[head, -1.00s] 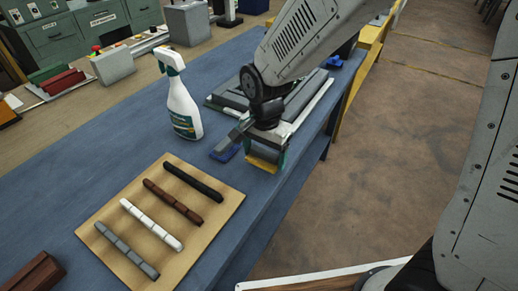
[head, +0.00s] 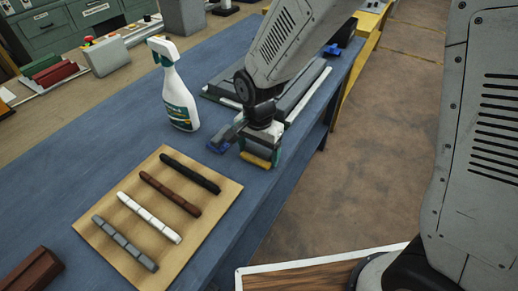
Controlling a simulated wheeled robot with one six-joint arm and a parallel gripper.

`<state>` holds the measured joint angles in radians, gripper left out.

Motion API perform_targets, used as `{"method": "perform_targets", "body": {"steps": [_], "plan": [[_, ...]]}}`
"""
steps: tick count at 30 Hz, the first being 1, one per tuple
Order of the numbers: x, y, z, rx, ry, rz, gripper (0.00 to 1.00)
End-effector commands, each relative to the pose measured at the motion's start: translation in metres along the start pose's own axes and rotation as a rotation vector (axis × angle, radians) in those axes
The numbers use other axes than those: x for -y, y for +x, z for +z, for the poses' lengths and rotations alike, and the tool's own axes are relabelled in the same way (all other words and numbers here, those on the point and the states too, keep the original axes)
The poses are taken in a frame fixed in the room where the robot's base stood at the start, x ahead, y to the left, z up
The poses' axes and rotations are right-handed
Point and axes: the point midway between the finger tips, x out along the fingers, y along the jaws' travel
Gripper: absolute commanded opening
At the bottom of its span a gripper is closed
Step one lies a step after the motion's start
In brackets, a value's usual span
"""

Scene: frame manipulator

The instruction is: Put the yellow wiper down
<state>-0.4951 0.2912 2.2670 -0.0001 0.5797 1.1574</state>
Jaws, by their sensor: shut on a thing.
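My gripper (head: 262,150) is over the right edge of the blue table, in the head view. It is shut on the yellow wiper (head: 256,160), of which a yellow strip shows below the jaws. The rest of the wiper is hidden by the gripper. I cannot tell whether the wiper touches the tabletop.
A white spray bottle (head: 179,100) stands left of my gripper. A wooden board (head: 160,229) with several coloured bars lies in front. A grey frame (head: 298,92) lies behind the gripper.

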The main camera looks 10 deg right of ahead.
Motion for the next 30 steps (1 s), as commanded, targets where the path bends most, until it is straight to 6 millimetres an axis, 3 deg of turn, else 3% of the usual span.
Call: {"method": "perform_targets", "body": {"steps": [7, 8, 9, 23, 26, 30], "plan": [[-0.004, 0.012, 0.002, 0.004, 0.001, 0.008, 0.56], [-0.004, 0.012, 0.002, 0.004, 0.001, 0.008, 0.89], [-0.004, 0.012, 0.002, 0.004, 0.001, 0.008, 1.0], [-0.005, 0.011, 0.0, 0.003, 0.001, 0.008, 1.0], [-0.005, 0.005, 0.0, 0.003, 0.001, 0.008, 1.0], [-0.004, -0.018, 0.0, 0.001, 0.0, 0.005, 1.0]]}}
